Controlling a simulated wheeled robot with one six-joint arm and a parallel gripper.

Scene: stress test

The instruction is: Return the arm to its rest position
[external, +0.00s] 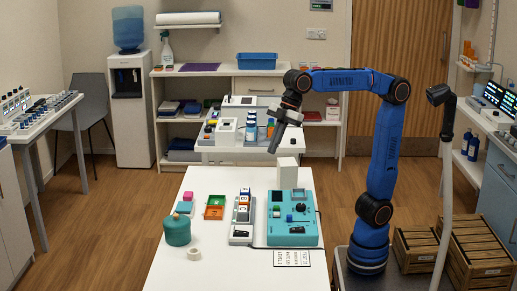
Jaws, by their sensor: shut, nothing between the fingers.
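My blue arm stands on its base at the right of the white table in the external view. Its upper link rises, and its forearm reaches left across, high above the table's far end. My gripper (277,138) hangs at the end of the forearm, pointing down and slightly left. It is shut and empty, and it is clear of the table top. In the picture it overlaps the second table behind.
The white table (185,262) bears a teal device (308,232), a grey strip of blocks (242,212), small coloured trays (214,212), a teal jar (177,230) and a white box (287,172). A hose stand (446,180) and wooden crates (475,250) are at the right.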

